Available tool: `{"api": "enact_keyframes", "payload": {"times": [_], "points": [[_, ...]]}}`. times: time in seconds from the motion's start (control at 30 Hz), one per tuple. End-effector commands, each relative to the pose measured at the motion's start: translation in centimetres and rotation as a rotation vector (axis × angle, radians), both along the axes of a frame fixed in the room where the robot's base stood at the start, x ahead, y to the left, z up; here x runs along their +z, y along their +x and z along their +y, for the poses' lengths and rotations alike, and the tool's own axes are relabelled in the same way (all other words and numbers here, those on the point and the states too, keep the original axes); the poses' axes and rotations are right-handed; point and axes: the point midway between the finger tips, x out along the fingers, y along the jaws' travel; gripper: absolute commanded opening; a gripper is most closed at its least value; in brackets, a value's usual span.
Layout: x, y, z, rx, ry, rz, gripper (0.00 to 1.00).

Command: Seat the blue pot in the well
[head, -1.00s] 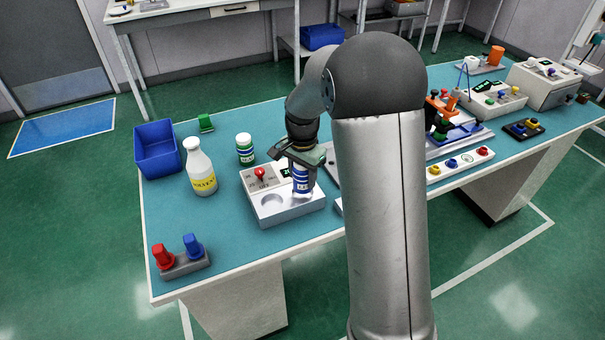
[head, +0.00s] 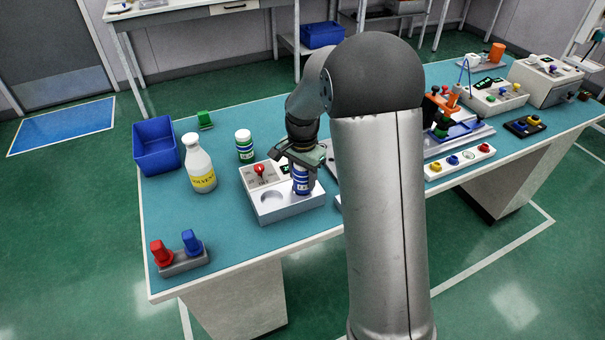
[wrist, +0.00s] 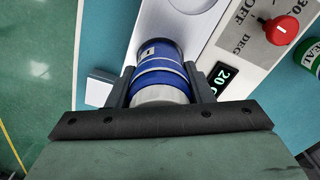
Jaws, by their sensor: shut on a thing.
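The blue pot (head: 300,182), a blue jar with white bands and a pale lid, is in my gripper (head: 302,160). My gripper is shut on it from the lid end, with one finger on each side. The wrist view shows the pot (wrist: 160,65) between my fingers (wrist: 159,88). The well (head: 271,197) is an empty round recess in the top of a white box (head: 290,212). The pot is over the right part of that box, beside the well. Whether its base touches the box cannot be told. Part of the well (wrist: 188,4) shows at the wrist view's top edge.
The box carries a red knob (head: 259,169) and a small display (wrist: 221,76). A green jar (head: 244,147), a white bottle (head: 199,166) and a blue bin (head: 156,148) stand to the left. Red and blue clamps (head: 178,250) are near the front left.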

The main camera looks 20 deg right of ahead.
Motion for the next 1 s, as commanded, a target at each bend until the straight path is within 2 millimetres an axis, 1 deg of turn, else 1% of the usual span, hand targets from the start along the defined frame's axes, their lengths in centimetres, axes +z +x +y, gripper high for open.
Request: {"api": "enact_keyframes", "payload": {"times": [0.3, 0.67, 1.0], "points": [[0.0, 0.01, 0.0, 0.0, 0.0, 0.0, 0.2], [-0.9, 0.01, 0.02, 0.0, 0.0, 0.0, 0.2], [-0.88, 0.01, 0.01, 0.0, 0.0, 0.0, 0.2]]}}
